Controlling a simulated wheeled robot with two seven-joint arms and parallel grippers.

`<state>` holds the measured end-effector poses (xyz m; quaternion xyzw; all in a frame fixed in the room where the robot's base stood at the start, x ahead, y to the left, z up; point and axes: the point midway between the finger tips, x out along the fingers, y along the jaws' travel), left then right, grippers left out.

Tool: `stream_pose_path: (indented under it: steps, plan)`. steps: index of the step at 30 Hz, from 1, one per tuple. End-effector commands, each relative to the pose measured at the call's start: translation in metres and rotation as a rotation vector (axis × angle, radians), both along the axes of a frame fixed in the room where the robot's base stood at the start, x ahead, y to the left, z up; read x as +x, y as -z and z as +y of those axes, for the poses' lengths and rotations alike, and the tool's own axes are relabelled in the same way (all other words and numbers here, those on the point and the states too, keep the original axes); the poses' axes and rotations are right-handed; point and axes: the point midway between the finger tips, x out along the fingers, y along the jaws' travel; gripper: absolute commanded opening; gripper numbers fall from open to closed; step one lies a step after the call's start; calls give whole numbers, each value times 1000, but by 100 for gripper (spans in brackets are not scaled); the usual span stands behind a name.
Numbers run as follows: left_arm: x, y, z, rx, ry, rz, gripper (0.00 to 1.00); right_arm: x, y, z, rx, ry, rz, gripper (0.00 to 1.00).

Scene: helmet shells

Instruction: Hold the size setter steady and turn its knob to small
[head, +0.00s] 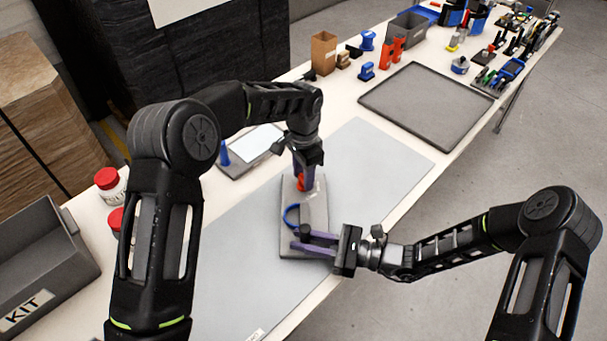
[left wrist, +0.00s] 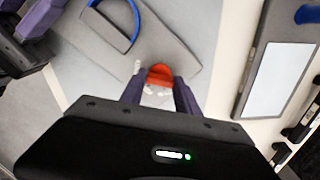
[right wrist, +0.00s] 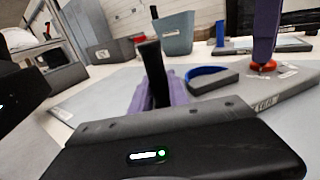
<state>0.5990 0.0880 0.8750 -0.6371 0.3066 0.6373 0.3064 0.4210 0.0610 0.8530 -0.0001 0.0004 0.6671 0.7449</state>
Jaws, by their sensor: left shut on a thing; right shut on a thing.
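The size setter (head: 315,212) is a long grey block lying flat on the grey mat, with a blue arc near one end. Its red-orange knob (head: 300,183) is at the far end and also shows in the left wrist view (left wrist: 160,74). My left gripper (head: 303,174) points down from above, its purple fingers shut on the knob. My right gripper (head: 302,239) reaches in from the right, low at the setter's near end, shut on a dark upright part (right wrist: 153,72) that looks like its handle. White marks by the knob are too small to read.
A grey mat (head: 375,160) surrounds the setter with free room. A dark tray (head: 430,105) lies behind right. A panel with a pale screen (head: 256,143) lies behind left. Red-capped jars (head: 108,180) and a KIT bin (head: 40,260) stand left.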

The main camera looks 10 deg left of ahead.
Motion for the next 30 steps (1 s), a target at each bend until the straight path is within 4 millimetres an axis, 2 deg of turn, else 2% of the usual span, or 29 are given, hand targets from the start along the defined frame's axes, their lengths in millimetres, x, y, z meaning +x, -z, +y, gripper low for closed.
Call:
stream_pose_path:
  steps: [8, 9, 17, 26, 30]
  plan:
    - [0, 0, 0, 1, 0, -1, 0, 0, 0, 0, -1, 1, 0, 0]
    - [0, 0, 0, 1, 0, -1, 38, 0, 0, 0, -1, 1, 0, 0]
    - [0, 0, 0, 1, -1, -1, 60, 0, 0, 0, -1, 1, 0, 0]
    - [0, -1, 0, 1, -1, -1, 60, 0, 0, 0, -1, 0, 0, 0]
    - [1, -11, 0, 0, 0, -2, 60, 0, 0, 0, -1, 0, 0, 0]
